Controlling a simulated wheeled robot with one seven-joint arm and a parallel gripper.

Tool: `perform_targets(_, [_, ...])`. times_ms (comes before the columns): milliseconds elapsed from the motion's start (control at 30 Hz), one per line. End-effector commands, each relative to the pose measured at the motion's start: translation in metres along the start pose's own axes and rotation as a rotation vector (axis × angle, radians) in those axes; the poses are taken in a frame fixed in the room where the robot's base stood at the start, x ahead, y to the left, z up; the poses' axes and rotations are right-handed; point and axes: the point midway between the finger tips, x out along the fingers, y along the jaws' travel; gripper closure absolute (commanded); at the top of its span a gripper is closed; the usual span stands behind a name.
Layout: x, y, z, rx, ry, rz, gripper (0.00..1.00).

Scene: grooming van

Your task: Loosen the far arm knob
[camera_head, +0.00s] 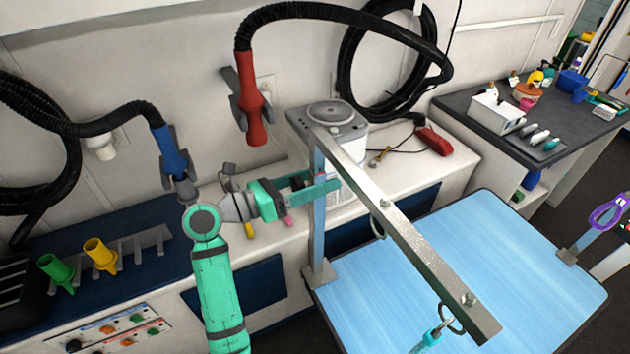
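The grooming arm is a grey metal bar (400,230) on a blue-grey upright post (319,225) at the back left corner of the blue-topped table (455,275). My gripper (328,181) is at the upper part of this post, with its teal fingers pointing right. The fingers look parted, with a gap between them. A small reddish part (321,178) shows at the post by the fingertips; it may be the knob. The fingers partly hide it, and I cannot tell whether they touch it.
A red dryer nozzle (253,115) and a blue nozzle (173,155) hang on the wall near my arm. A white canister (352,160) stands behind the post. A second post (590,240) with a purple loop (607,212) stands at right. The tabletop is clear.

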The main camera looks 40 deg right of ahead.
Motion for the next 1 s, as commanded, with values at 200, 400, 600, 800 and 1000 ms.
perform_targets(200, [-0.002, 0.000, -0.001, 0.000, 0.000, 0.000, 0.31])
perform_targets(400, [-0.019, 0.001, 0.000, 0.000, -0.001, 0.003, 0.31])
perform_targets(600, [-0.056, 0.000, 0.000, -0.001, -0.001, 0.004, 0.31])
perform_targets(800, [-0.088, 0.000, -0.001, -0.001, 0.001, 0.001, 0.31])
perform_targets(1000, [-0.105, 0.000, -0.001, 0.000, 0.002, -0.002, 0.31])
